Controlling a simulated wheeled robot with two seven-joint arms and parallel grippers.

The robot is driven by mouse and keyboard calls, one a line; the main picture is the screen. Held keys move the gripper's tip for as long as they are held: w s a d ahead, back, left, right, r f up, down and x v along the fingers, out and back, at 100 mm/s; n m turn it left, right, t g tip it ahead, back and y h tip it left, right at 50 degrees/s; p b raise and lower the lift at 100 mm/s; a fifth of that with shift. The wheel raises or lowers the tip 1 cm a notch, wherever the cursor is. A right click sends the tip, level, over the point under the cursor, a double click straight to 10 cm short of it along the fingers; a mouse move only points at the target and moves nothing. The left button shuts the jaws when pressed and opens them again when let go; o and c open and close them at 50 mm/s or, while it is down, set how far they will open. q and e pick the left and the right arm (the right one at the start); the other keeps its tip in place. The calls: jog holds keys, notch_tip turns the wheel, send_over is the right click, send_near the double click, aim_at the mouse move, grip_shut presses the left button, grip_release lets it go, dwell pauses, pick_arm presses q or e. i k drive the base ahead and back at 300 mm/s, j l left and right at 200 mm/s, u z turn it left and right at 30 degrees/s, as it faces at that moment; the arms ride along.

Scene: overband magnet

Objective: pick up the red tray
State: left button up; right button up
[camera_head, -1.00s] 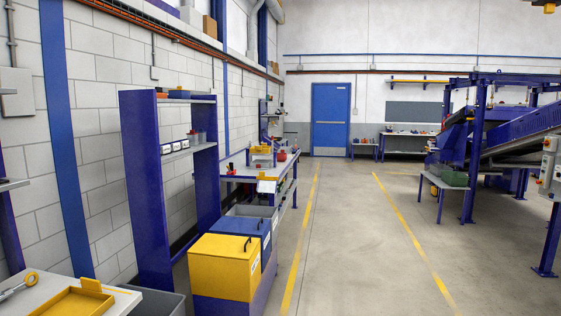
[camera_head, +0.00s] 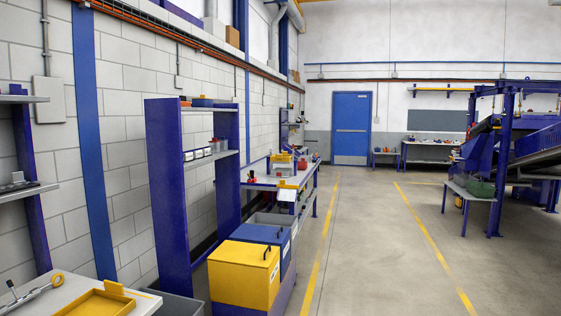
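I cannot pick out the red tray for certain. A small orange-red item (camera_head: 186,103) lies on top of the blue shelf rack (camera_head: 170,200) on the left, too small to identify. More small red items show on the workbench (camera_head: 262,181) behind the rack, also too small to tell. A yellow tray (camera_head: 98,303) lies on the white table at the bottom left, cut off by the picture edge. Neither of my grippers is in view.
A yellow bin (camera_head: 243,277) and a blue bin (camera_head: 262,236) stand in front of the rack. A conveyor frame (camera_head: 500,150) stands at the right. The floor (camera_head: 370,250) between them is clear up to the blue door (camera_head: 351,128).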

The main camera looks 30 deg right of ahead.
aim_at(300, 166)
jog(key=i+l+z, duration=0.7)
jog(key=i, duration=0.2)
jog(key=i+l+z, duration=0.35)
jog(key=i, duration=0.15)
jog(key=i+z, duration=0.4)
jog(key=i+j+z, duration=0.1)
jog(key=i, duration=2.3)
jog(key=i+u, duration=0.15)
jog(key=i, duration=2.15)
jog(key=l, duration=0.1)
